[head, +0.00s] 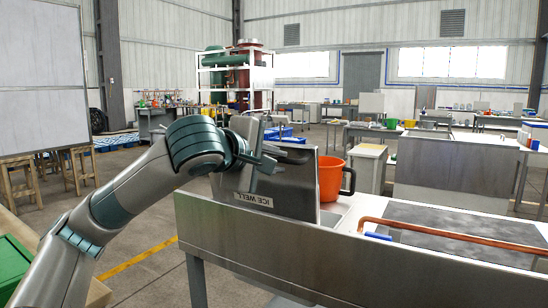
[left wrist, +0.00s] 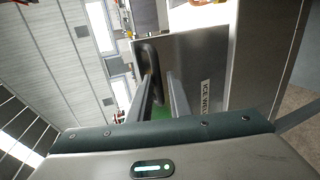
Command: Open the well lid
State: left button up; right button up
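The grey metal well lid (head: 297,186) shows in the head view as a raised panel beside the "ICE WELL" label (head: 253,200). In the left wrist view the steel panel (left wrist: 215,60) carries the same label (left wrist: 206,96) and a black loop handle (left wrist: 152,60). My left gripper (head: 268,150) is at the upper left edge of the panel. Its fingers (left wrist: 159,76) are apart, with a gap between them, and their tips are at the handle. I cannot tell whether they touch it. My right gripper is not in view.
An orange pot (head: 331,179) stands just right of the panel. A copper rail (head: 450,236) runs along the counter (head: 330,250) over a dark surface (head: 460,228). A green bin (head: 12,268) is at the lower left. Open floor lies left of the counter.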

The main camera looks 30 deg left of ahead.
pick_arm(q)
jog(key=shift+o, duration=1.4)
jog(key=shift+w+f, duration=0.2)
jog(key=shift+f, duration=0.3)
jog(key=shift+w+f, duration=0.2)
jog(key=shift+f, duration=0.3)
jog(key=shift+w, duration=0.2)
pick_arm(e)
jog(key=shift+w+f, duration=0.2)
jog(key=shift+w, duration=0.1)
pick_arm(q)
jog(key=shift+s+a+r, duration=0.1)
jog(key=shift+s+r, duration=0.05)
jog(key=shift+r, duration=0.15)
